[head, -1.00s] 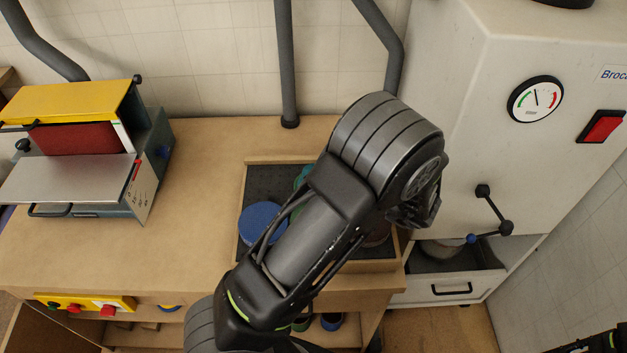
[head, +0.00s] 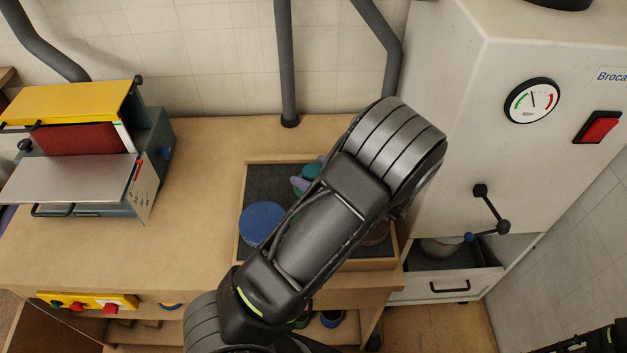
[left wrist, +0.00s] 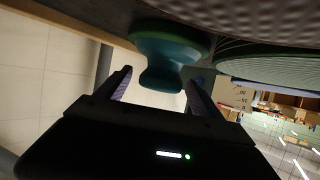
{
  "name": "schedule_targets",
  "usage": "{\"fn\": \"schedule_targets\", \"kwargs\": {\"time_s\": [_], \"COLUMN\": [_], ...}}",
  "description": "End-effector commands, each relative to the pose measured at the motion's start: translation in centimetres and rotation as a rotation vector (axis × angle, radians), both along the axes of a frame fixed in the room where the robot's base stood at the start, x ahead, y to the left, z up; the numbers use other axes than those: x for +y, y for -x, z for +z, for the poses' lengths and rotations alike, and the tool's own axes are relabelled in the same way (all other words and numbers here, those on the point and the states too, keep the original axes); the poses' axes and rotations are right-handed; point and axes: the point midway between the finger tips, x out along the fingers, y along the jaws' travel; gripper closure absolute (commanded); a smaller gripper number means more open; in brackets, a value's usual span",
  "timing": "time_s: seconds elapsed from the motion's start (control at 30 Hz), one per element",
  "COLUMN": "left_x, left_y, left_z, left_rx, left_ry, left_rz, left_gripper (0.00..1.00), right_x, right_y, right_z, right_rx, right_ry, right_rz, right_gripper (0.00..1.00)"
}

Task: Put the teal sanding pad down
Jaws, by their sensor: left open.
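The teal sanding pad (head: 311,171) sits in the shallow wooden tray (head: 243,186), partly hidden by my left arm in the head view. In the left wrist view the teal pad (left wrist: 166,45) appears inverted, its wide base against the dark tray lining and its narrower knob towards me. My left gripper (left wrist: 160,92) is open, one finger on each side of the knob, with visible gaps. Its lilac fingertips also show beside the pad in the head view. My right gripper is not seen.
A blue round pad (head: 262,222) lies left in the tray; a brownish pad (head: 376,233) is partly hidden at right. A green ribbed pad (left wrist: 270,58) is close by. A yellow-topped sander (head: 75,105) stands left, with clear bench between. A white cabinet (head: 450,130) stands right.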

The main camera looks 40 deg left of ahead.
Motion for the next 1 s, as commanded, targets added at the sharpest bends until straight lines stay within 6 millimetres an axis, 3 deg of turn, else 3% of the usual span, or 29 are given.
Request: {"fn": "schedule_targets", "kwargs": {"time_s": [0.33,1.0], "left_x": [-0.03,-0.03], "left_y": [0.00,0.00], "left_z": [0.01,0.01], "left_rx": [0.000,0.000], "left_ry": [0.000,0.000], "left_rz": [0.000,0.000], "left_gripper": [0.24,0.79], "right_x": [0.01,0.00], "right_y": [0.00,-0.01], "right_z": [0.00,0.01], "right_rx": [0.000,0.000], "right_ry": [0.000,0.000], "right_rz": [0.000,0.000], "right_gripper": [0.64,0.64]}}
